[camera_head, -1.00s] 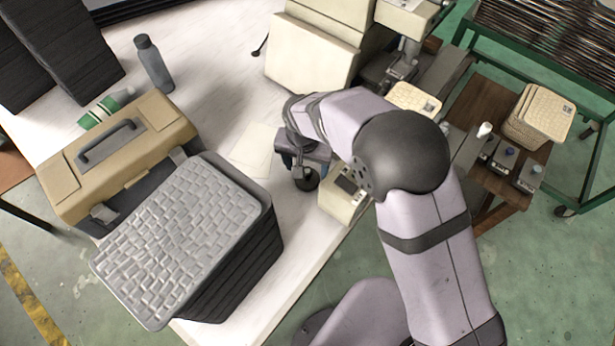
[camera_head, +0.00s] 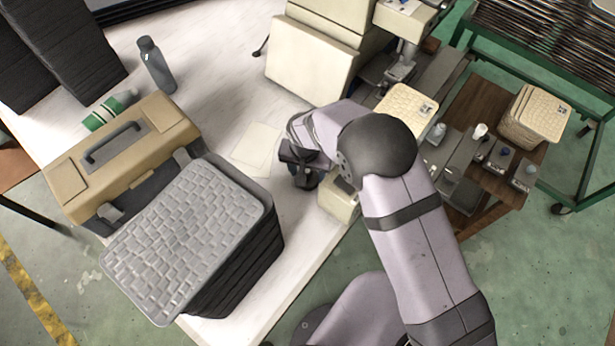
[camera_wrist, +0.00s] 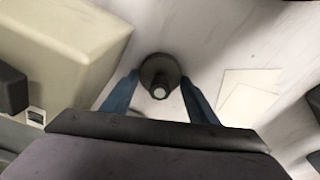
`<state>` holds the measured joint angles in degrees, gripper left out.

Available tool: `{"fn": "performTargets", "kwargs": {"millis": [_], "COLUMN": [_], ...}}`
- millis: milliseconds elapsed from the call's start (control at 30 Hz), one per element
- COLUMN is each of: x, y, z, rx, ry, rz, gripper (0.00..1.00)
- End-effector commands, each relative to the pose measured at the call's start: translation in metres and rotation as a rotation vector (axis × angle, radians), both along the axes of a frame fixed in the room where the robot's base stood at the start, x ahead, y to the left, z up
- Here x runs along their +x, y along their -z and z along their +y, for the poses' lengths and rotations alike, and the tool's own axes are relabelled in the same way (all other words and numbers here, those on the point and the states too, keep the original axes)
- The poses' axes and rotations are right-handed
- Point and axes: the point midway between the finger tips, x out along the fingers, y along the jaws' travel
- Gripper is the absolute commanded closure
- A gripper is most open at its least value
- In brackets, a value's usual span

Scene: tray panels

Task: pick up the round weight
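The round weight (camera_wrist: 160,70) is a dark disc with a narrower neck and a pale top, standing on the white table. In the wrist view it sits between the tips of the two blue fingers of my gripper (camera_wrist: 159,79).
A cream box-shaped device (camera_wrist: 65,55) stands close on the left in the wrist view. Pale paper sheets (camera_head: 256,148) lie flat beside my gripper. A tan toolbox (camera_head: 120,150) and a stack of grey textured trays (camera_head: 190,235) stand to the left.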

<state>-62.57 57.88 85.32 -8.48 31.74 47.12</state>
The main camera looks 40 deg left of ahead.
Motion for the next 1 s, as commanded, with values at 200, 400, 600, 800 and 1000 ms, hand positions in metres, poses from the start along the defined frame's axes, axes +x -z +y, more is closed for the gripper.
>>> {"fn": "performTargets", "kwargs": {"millis": [200, 400, 600, 800, 1000], "x": [0.000, 0.001, 0.001, 0.001, 0.001], "y": [-0.001, -0.004, -0.021, -0.050, -0.079], "z": [0.001, 0.001, 0.002, 0.002, 0.001], "rx": [0.002, 0.003, 0.006, 0.007, 0.006], "ry": [0.000, 0.000, -0.001, -0.001, 0.000], "rz": [-0.001, -0.002, -0.003, -0.004, -0.003], "gripper": [0.87, 0.87, 0.87, 0.87, 0.87]}}
